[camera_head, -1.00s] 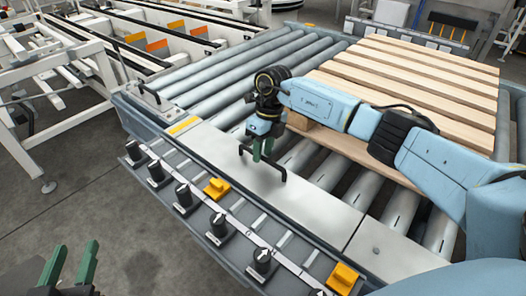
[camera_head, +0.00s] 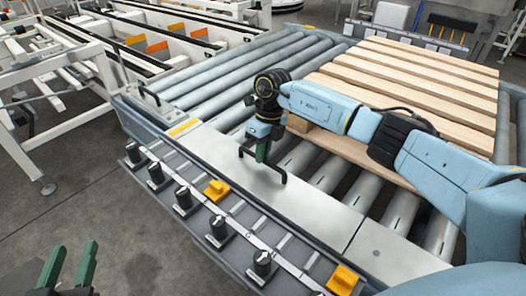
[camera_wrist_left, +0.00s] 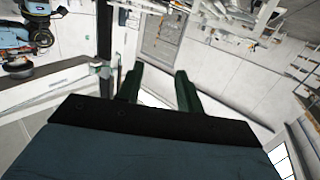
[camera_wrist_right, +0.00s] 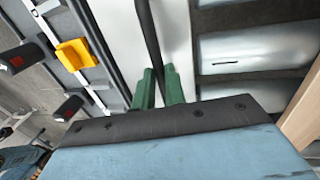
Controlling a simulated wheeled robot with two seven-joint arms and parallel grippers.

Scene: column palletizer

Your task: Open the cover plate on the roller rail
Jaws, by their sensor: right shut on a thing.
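The cover plate (camera_head: 310,196) is a flat pale grey metal plate along the front of the roller rail, and it lies flat. A black bar handle (camera_head: 277,172) stands on it; the bar also shows in the right wrist view (camera_wrist_right: 148,32). My right gripper (camera_head: 262,153) points down at the handle, its green fingers shut on the bar. In the right wrist view, the bar runs down between the fingertips (camera_wrist_right: 159,72). My left gripper (camera_head: 72,263) is open and empty at the lower left, away from the rail; its fingers are apart in the left wrist view (camera_wrist_left: 160,80).
Wooden slats of a pallet (camera_head: 400,85) lie on the rollers (camera_head: 235,80) behind my right arm. Black knobs (camera_head: 183,198) and yellow blocks (camera_head: 217,190) line the front edge. A second handle (camera_head: 148,95) stands at the plate's far left. Floor at the left is open.

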